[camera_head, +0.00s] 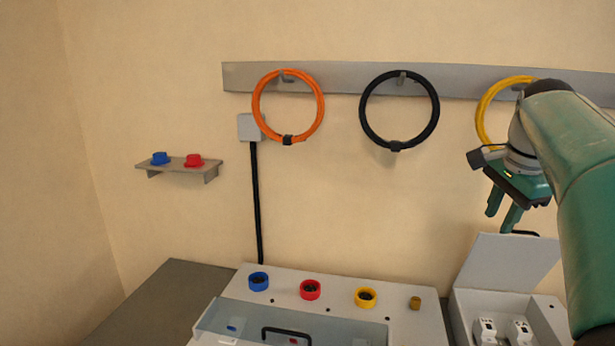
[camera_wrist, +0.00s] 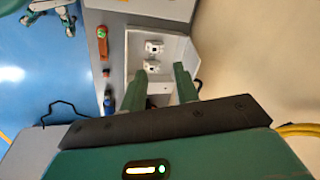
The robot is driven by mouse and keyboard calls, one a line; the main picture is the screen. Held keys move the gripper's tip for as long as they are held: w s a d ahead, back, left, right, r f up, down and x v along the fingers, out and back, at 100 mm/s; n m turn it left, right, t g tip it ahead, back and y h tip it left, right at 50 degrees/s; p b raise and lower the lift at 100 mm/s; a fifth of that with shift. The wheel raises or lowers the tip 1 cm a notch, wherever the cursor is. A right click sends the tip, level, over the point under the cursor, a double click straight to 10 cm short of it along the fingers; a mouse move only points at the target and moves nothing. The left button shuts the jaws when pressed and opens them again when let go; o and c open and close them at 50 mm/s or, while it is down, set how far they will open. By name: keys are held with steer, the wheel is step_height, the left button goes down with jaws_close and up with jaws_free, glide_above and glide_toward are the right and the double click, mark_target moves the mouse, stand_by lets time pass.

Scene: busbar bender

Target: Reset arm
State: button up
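My arm reaches in from the right in the head view, with my gripper (camera_head: 502,216) hanging above the right side of the bench, near the raised lid of a box. The two green fingers are apart and nothing shows between them. In the wrist view my gripper (camera_wrist: 158,88) also shows open and empty, with its fingers pointing toward the open box (camera_wrist: 133,42). The fingers look clear of the box, though the exact height is hard to tell.
A busbar machine (camera_head: 330,300) carries blue, red and yellow rings. The open box (camera_head: 545,318) holds two white parts. A small shelf (camera_head: 180,167) holds blue and red caps. Orange (camera_head: 258,100), black (camera_head: 362,110) and yellow (camera_head: 482,115) coils hang from the wall rail.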

steer(key=s+a+f+n+t, duration=0.1)
steer(key=s+a+f+n, duration=0.25)
steer(key=a, duration=0.45)
steer(key=s+a+f+n, duration=0.3)
steer(key=s+a+n, duration=0.15)
steer(key=a, duration=0.25)
steer(key=s+a+f+n+t, duration=0.1)
steer(key=s+a+f+n, duration=0.7)
steer(key=f, duration=0.4)
steer(key=shift+s+a+f+n+t+y, duration=0.15)
steer(key=shift+s+a+n+t+y, duration=0.2)
steer(key=shift+s+a, duration=0.4)
